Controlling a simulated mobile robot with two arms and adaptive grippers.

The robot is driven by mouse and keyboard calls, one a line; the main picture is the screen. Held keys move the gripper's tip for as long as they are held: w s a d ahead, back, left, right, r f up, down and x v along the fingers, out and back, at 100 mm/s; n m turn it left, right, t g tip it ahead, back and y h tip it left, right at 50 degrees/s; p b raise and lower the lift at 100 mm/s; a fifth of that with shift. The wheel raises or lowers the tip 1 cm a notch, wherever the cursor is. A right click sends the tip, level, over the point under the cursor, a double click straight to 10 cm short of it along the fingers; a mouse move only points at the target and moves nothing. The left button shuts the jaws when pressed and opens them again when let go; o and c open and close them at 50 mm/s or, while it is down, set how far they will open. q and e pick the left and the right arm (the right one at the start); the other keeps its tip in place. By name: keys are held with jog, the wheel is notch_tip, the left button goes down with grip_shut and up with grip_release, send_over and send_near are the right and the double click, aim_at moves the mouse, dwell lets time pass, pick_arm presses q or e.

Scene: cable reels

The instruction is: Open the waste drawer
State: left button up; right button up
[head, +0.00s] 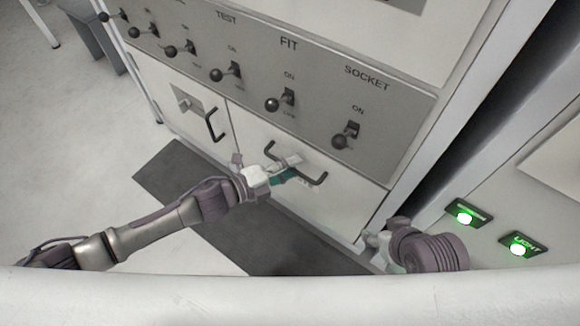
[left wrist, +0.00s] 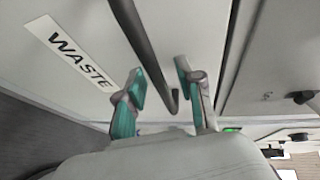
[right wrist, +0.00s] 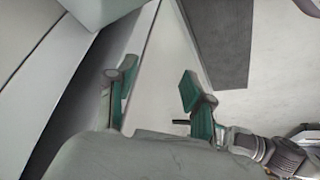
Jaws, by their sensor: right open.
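The waste drawer (head: 325,205) is the white front panel under the switch row in the head view, and it looks closed. Its black bar handle (head: 318,179) is partly covered by my left gripper (head: 284,170). In the left wrist view the drawer front (left wrist: 85,20) carries a WASTE label, and the handle (left wrist: 145,45) runs between the two green fingertips of my left gripper (left wrist: 161,78). Gaps show on both sides of the bar, so that gripper is open around it. My right gripper (head: 382,248) is open and empty, low by the cabinet's right edge; it also shows in the right wrist view (right wrist: 156,90).
A cabinet door (head: 180,100) with its own black handle is left of the drawer. Several toggle switches (head: 285,100) stick out above. A panel with green lit buttons (head: 465,217) is at right. A dark mat (head: 175,180) lies on the floor before the cabinet.

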pick_arm(q)
grip_shut()
jog(key=shift+s, duration=0.15)
dwell(0.4)
